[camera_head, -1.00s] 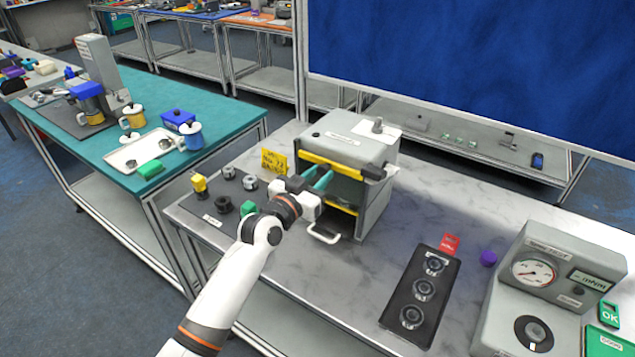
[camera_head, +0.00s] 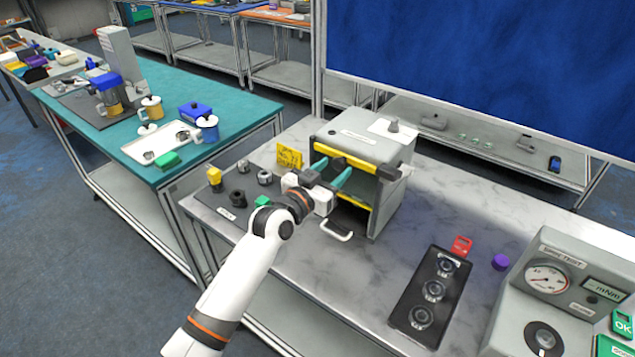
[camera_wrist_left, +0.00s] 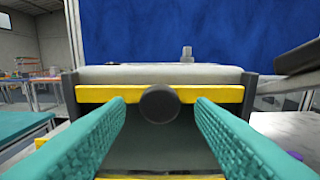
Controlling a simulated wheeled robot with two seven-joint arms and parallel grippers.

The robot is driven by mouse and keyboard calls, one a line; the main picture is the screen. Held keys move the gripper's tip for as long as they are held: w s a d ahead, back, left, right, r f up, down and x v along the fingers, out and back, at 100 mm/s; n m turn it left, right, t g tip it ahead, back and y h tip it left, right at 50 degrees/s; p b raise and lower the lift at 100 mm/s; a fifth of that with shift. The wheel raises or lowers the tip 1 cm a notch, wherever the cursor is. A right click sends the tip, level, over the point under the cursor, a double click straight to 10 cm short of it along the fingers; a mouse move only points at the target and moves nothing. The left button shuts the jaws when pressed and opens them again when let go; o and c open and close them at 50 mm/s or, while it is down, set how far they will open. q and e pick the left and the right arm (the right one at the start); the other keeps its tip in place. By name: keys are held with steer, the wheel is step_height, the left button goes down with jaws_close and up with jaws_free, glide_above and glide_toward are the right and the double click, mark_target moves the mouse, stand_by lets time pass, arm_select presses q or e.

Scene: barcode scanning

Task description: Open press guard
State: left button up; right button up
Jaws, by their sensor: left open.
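The press (camera_head: 375,150) is a grey box on the marble-patterned bench, with a yellow-edged guard (camera_head: 346,156) across its upper front. In the left wrist view a yellow bar (camera_wrist_left: 215,94) runs across the front, with a dark round knob (camera_wrist_left: 160,103) at its middle. My left gripper (camera_head: 331,170) is at the press front, its teal fingers open. In the left wrist view the fingers (camera_wrist_left: 160,112) lie on either side of the knob, with gaps to it. The press opening below the bar is dark. My right gripper is not in view.
A white handle (camera_head: 337,231) sticks out below the press front. A black tray with round parts (camera_head: 432,290) and a gauge unit (camera_head: 560,285) stand to the right. Small parts and a yellow sign (camera_head: 289,157) sit left of the press. Bare bench lies between press and tray.

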arm_select(q)
steer(key=b+v, duration=0.2)
steer(key=v, duration=0.9)
steer(key=shift+s, duration=0.25)
steer(key=shift+a, duration=0.15)
